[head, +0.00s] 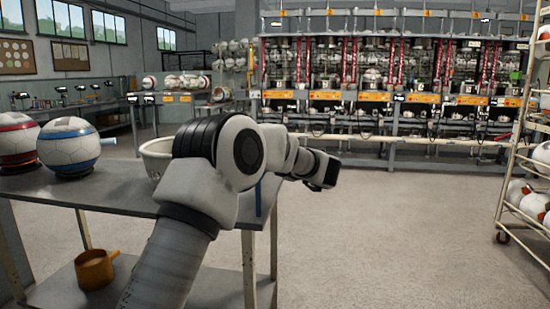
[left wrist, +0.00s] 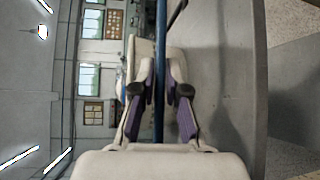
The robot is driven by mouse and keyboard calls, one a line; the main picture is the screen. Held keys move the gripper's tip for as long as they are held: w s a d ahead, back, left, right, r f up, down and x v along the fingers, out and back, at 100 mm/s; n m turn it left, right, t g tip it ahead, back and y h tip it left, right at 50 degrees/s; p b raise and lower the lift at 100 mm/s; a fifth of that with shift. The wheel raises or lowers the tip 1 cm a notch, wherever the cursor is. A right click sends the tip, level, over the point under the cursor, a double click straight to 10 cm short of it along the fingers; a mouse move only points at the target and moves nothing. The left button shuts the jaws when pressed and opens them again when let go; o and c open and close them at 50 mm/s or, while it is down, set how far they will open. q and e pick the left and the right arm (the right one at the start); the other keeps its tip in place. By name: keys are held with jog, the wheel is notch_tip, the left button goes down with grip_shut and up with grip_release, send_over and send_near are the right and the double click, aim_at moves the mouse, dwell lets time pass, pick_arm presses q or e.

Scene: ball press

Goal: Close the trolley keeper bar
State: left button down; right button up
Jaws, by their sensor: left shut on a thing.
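A thin blue bar (left wrist: 160,75) runs up the middle of the left wrist view, which is turned on its side. My left gripper (left wrist: 161,90) is shut on it, with a finger on each side. In the head view a short upright blue piece (head: 258,198) shows below my arm, at the right end of the grey table; I cannot tell if it is the same bar. My left arm hides the gripper there. A wheeled rack (head: 503,200) with white and orange balls stands at the right edge. My right gripper is not in view.
The grey table (head: 112,188) at left holds balls with a red (head: 15,138) and a blue ring (head: 68,147) and a white bowl (head: 156,150). An orange pot (head: 95,268) sits on its lower shelf. Open floor (head: 390,240) lies between table and rack.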

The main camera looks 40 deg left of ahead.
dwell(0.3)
pick_arm(q)
jog(key=c, duration=1.2)
grip_release()
jog(key=shift+a, duration=0.1)
jog(key=v, duration=1.2)
